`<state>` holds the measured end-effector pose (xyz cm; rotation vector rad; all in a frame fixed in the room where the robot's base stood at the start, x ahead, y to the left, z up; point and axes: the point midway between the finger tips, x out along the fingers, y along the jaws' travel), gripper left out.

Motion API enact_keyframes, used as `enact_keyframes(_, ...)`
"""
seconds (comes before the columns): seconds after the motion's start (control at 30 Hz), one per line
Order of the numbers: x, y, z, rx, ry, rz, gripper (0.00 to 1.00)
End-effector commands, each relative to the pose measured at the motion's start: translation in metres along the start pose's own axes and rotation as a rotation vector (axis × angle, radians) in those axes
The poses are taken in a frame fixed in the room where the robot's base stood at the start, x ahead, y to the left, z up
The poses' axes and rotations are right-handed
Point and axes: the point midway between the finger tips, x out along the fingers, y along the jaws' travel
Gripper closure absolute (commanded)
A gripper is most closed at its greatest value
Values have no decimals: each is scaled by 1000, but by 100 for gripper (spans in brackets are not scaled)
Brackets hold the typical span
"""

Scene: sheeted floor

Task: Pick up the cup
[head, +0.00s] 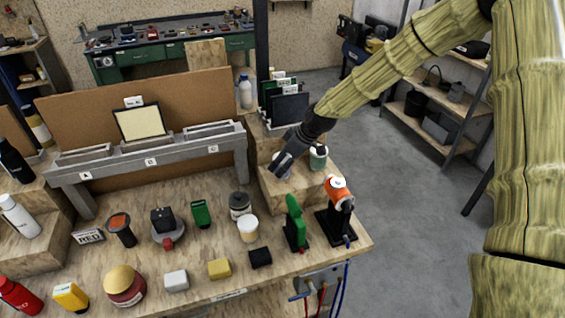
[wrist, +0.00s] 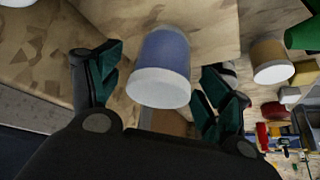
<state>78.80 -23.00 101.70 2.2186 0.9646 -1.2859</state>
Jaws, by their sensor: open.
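A blue-grey cup (wrist: 165,55) with a pale white end is in the middle of the wrist view, on a wooden surface. My gripper (wrist: 158,88) is open, with one dark green-padded finger on each side of the cup. I cannot tell whether either finger touches it. In the head view my gripper (head: 284,160) is low over the wooden step at the right of the bench, and it hides most of the cup (head: 284,173).
In front are a white cup (head: 247,229), a dark jar (head: 239,205), a green tool (head: 295,223) and an orange-topped tool (head: 338,200) on stands. Bins (head: 150,152) stand to the left.

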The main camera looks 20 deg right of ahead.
Motion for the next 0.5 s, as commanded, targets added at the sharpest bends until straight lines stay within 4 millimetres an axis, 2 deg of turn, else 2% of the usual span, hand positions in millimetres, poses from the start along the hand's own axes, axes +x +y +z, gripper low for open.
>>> enact_keyframes(0.4,8,0,0,0,1,0,22)
enact_keyframes(0.43,8,0,0,0,1,0,24)
enact_keyframes(0.5,8,0,0,0,1,0,37)
